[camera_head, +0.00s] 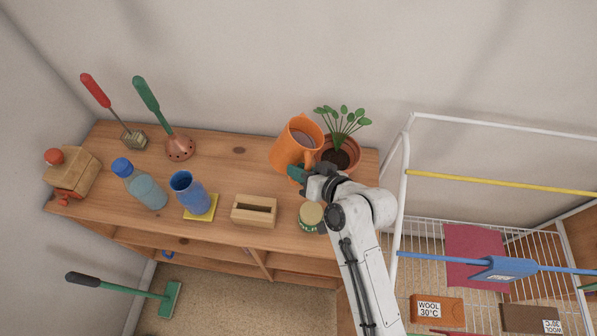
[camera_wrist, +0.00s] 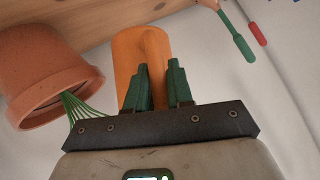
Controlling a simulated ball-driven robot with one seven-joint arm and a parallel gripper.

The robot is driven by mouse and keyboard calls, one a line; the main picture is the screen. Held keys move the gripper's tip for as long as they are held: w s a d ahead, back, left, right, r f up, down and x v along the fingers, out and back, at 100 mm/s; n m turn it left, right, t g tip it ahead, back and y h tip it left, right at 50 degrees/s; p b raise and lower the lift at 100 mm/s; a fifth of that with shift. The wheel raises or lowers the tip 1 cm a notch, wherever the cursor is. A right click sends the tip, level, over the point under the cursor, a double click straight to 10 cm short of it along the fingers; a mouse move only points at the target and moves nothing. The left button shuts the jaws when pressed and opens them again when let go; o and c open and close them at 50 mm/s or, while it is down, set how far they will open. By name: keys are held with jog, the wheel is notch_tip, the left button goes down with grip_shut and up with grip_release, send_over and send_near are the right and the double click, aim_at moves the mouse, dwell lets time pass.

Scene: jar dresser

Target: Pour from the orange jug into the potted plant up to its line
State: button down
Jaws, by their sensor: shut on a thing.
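The orange jug (camera_head: 292,148) is at the right end of the wooden dresser top, with grey-looking liquid visible through its mouth. It looks slightly tilted toward the plant. My gripper (camera_head: 299,174) is shut on the jug's handle; the wrist view shows green fingers (camera_wrist: 158,88) on the orange jug (camera_wrist: 128,62). The potted plant (camera_head: 341,152) stands just right of the jug, a terracotta pot with dark soil and green leaves. In the wrist view the pot (camera_wrist: 45,75) is at the left, beside the jug. I cannot make out a line in the pot.
A small jar (camera_head: 311,215) with a pale lid stands close to my wrist. A slotted wooden box (camera_head: 254,210), a blue cup (camera_head: 188,190) on a yellow mat, and a blue-capped bottle (camera_head: 140,184) stand farther left. A white wire rack (camera_head: 407,150) borders the dresser's right.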

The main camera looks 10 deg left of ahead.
jog(key=shift+w+d+r+m+y+b, duration=0.25)
jog(key=shift+d+r+m+y+b, duration=0.25)
jog(key=shift+d+r+y+b, duration=0.25)
jog(key=shift+f+b, duration=0.2)
jog(key=shift+b, duration=0.2)
jog(key=shift+d+f+m+y+b, duration=0.15)
jog(key=shift+m+y+b, duration=0.3)
jog(key=shift+b, duration=0.65)
jog(key=shift+w, duration=0.1)
jog(key=shift+r+m+y+b, duration=0.35)
jog(key=shift+r+y+b, duration=0.1)
jog(key=shift+y, duration=0.05)
jog(key=shift+d+r+m+t+y+b, duration=0.25)
jog(key=shift+r+m+t+y+b, duration=0.45)
jog(key=shift+b, duration=0.85)
jog(key=shift+f+g, duration=0.1)
jog(key=shift+g, duration=0.2)
